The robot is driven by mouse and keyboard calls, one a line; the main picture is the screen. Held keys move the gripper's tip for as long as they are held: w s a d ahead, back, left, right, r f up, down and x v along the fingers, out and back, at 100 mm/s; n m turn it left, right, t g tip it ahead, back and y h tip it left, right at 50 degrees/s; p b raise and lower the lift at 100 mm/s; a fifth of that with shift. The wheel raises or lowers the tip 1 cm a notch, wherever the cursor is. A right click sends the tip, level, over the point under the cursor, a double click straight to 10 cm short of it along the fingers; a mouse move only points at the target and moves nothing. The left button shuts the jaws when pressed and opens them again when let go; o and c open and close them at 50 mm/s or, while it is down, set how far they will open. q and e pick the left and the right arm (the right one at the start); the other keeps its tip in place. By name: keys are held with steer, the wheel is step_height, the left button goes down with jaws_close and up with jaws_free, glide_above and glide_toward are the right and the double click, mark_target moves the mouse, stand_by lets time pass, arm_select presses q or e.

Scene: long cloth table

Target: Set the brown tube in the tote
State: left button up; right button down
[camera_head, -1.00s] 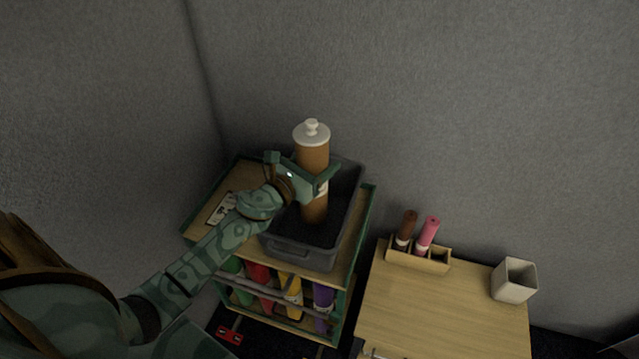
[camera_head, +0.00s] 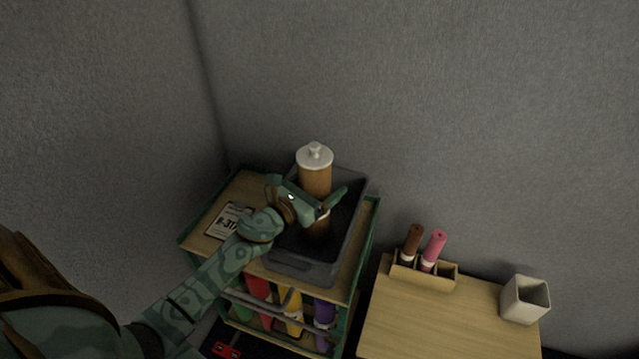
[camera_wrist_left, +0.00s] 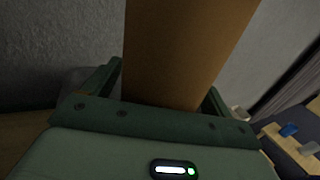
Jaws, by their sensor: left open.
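The brown tube (camera_head: 315,180), with a white knobbed cap, stands upright inside the dark grey tote (camera_head: 302,272). The tote sits on top of a wooden cart. My left gripper (camera_head: 312,194) is open, with its fingers on either side of the tube's middle. In the left wrist view the tube (camera_wrist_left: 185,50) rises between the two spread fingers (camera_wrist_left: 165,88). The tube's lower end is dark and partly hidden by the gripper, so its contact with the tote floor is hard to judge. My right gripper is not in view.
The cart (camera_head: 212,222) has a label card (camera_head: 229,220) on top and several coloured tubes below. To the right, a wooden table (camera_head: 440,325) holds a rack (camera_head: 420,272) with a dark brown and a pink marker, and a white square cup (camera_head: 525,300). Walls stand close behind.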

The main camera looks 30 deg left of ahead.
arm_select(q)
steer(key=shift+s+r+p, duration=0.15)
steer(key=shift+r+p, duration=0.1)
steer(key=shift+p, duration=0.05)
steer(key=s+a, duration=0.1)
steer(key=s, duration=1)
steer(key=shift+s+a+b, duration=0.25)
steer(key=shift+a+b, duration=0.15)
